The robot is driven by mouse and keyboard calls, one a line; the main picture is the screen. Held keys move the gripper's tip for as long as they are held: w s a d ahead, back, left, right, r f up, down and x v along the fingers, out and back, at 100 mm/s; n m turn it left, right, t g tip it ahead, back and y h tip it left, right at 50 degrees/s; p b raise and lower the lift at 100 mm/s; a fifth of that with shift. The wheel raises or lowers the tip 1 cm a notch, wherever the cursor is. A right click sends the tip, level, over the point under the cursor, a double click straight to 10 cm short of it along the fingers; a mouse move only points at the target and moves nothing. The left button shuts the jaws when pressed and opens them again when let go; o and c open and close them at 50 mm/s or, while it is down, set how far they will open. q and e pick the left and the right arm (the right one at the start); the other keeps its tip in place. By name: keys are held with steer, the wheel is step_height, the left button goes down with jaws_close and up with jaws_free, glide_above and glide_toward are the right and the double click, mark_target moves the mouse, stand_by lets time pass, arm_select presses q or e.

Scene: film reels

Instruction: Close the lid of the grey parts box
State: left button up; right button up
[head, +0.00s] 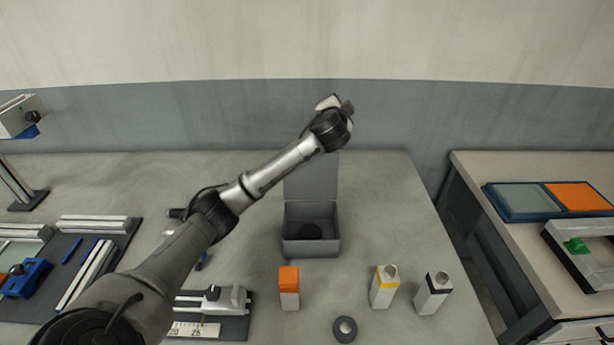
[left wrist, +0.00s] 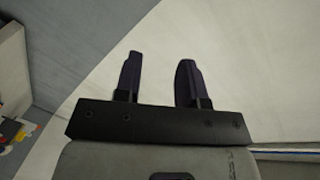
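The grey parts box (head: 290,246) stands on the table in the middle of the head view. Its lid (head: 316,180) is up, rising from the back edge of the box. A dark round item (head: 311,231) lies inside. My left arm reaches across from the lower left, and its gripper end (head: 341,105) is above and beyond the lid, partly hiding the lid's top. In the left wrist view the two fingers (left wrist: 158,80) stand apart with nothing between them. The box is not recognisable in the left wrist view. My right gripper is in neither view.
An orange-topped block (head: 289,288), a yellow-trimmed container (head: 384,287), a black-trimmed container (head: 434,293) and a dark ring (head: 345,329) stand in front of the box. Editing gear (head: 90,270) fills the left. A side table (head: 530,240) is at right.

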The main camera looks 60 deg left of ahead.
mark_target(310, 174)
arm_select(q)
steer(key=w+a+m+t+h+b, duration=0.2)
steer(key=a+m+t+h, duration=0.4)
steer(key=a+m+t, duration=0.55)
steer(key=s+f+m+g+h+b, duration=0.1)
steer(key=s+f+m+g+h, duration=0.55)
steer(key=s+h, duration=0.35)
steer(key=s+f+m+g+h, duration=0.5)
steer(key=s+f+m+h, duration=0.3)
steer(key=h, duration=0.3)
steer(key=p+x, duration=0.1)
steer(key=x, duration=0.3)
steer(key=s+p+x, duration=0.1)
steer(key=x, duration=0.3)
steer(key=d+r+p+x, duration=0.1)
steer(key=x, duration=0.4)
steer(key=shift+s+p, duration=0.2)
steer(key=shift+p, duration=0.15)
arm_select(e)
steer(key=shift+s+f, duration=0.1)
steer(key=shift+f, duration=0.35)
